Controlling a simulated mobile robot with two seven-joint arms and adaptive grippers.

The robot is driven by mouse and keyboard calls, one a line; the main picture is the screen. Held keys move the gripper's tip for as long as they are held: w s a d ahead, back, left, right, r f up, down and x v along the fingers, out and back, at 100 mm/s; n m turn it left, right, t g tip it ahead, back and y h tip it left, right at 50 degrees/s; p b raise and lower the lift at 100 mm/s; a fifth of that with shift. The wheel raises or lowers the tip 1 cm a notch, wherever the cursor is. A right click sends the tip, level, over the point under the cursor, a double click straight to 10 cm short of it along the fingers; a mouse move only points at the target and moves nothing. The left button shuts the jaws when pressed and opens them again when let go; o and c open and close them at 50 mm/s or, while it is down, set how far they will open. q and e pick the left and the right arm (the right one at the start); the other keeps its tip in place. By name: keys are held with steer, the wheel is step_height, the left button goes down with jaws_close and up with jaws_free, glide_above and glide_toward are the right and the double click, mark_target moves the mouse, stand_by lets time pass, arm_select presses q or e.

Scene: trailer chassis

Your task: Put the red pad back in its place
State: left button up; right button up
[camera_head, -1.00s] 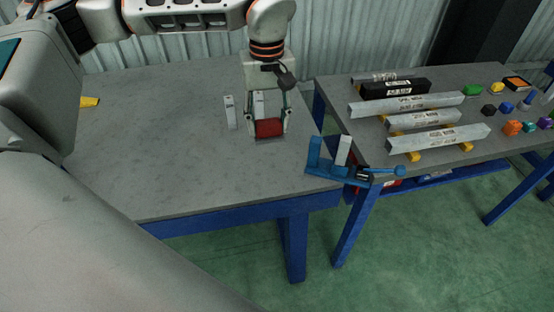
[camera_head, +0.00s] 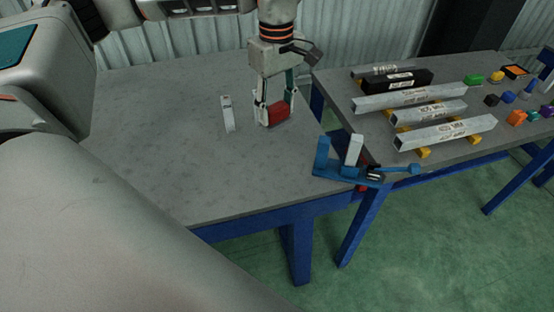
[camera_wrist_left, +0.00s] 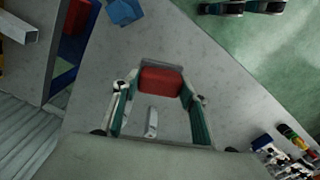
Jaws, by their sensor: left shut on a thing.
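The red pad (camera_head: 279,114) is a small red block held between the fingertips of my left gripper (camera_head: 275,112). That gripper is over the right part of the grey table, pointing down. In the left wrist view the pad (camera_wrist_left: 161,80) spans the gap between the two fingers. I cannot tell whether the pad touches the tabletop. A blue fixture (camera_head: 335,173) with upright posts, a pale block and a side handle sits at the table's front right corner, apart from the pad. My right gripper is out of view.
The grey table (camera_head: 170,165) is mostly clear. A second table at the right carries metal bars (camera_head: 445,133), a black bar (camera_head: 397,84) and several small coloured parts. A gap separates the tables at the front.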

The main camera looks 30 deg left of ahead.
mark_target(276, 123)
arm_select(q)
steer(key=shift+f+b, duration=0.5)
steer(key=shift+f, duration=7.95)
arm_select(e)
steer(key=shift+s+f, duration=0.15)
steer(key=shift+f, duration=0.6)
arm_select(q)
steer(key=shift+f, duration=0.15)
steer(key=o, duration=1.1)
steer(key=shift+c, duration=0.2)
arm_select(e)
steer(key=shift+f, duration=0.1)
arm_select(q)
steer(key=shift+r, duration=0.2)
step_height(276, 123, up, 12)
steer(key=shift+f+p, duration=0.1)
steer(key=shift+p, duration=0.2)
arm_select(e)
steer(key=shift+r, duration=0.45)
